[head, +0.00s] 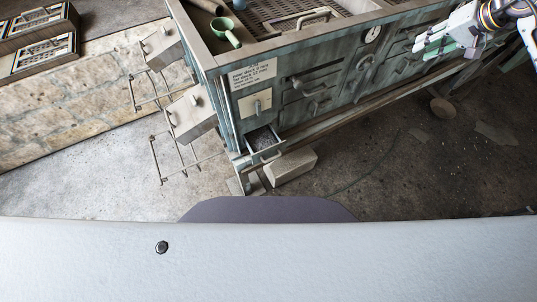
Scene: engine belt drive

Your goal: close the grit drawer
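The grit drawer (268,153) is a small drawer low at the left end of the worn green cabinet (335,100). It stands pulled out, with dark grit (262,138) visible inside and a handle on its front. My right gripper (428,42) is at the upper right, in front of the cabinet's right part and well away from the drawer. Its pale green fingers show, but the gap between them is unclear. I see nothing held in it. My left gripper is out of view.
A rail (375,108) runs along the cabinet front to the right of the drawer. A pale block (291,168) lies on the floor below it. Two boxes on wire frames (192,112) stand to the left. A green scoop (226,30) lies on top. The floor in front is mostly clear.

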